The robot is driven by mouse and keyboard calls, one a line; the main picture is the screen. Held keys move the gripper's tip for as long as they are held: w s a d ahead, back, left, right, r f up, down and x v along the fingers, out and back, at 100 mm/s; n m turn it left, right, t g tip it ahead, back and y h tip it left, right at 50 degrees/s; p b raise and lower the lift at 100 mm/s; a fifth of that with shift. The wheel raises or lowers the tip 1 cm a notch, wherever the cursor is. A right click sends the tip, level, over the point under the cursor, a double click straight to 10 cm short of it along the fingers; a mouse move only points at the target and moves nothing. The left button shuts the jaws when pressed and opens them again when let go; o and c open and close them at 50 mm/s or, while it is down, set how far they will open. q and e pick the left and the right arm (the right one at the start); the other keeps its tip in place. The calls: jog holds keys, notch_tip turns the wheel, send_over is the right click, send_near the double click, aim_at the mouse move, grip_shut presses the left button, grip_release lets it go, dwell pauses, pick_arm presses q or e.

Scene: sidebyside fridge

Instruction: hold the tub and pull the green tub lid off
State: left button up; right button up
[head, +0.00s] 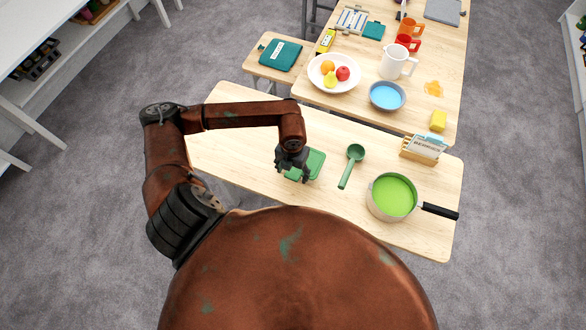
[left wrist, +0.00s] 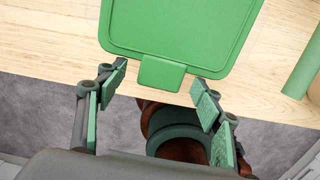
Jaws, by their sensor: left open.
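The green tub lid (head: 318,160) lies flat over the tub on the near wooden table, close to its front edge. In the left wrist view the lid (left wrist: 180,25) fills the top middle, with a tab (left wrist: 161,73) pointing toward my gripper. My left gripper (head: 293,175) is above the lid's left part in the head view. In the left wrist view its open fingers (left wrist: 160,88) stand on either side of the tab, with nothing between them clearly gripped. The tub's walls are mostly hidden under the lid. My right gripper is not in view.
A green ladle (head: 350,167) lies right of the lid. A pot of green liquid (head: 393,196) with a black handle stands farther right, and a card holder (head: 423,149) behind it. The table's left part (head: 225,140) is bare. A fruit plate (head: 334,88) is on the far table.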

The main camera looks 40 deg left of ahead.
pick_arm(q)
jog(key=shift+f, duration=0.6)
jog(key=shift+c, duration=0.5)
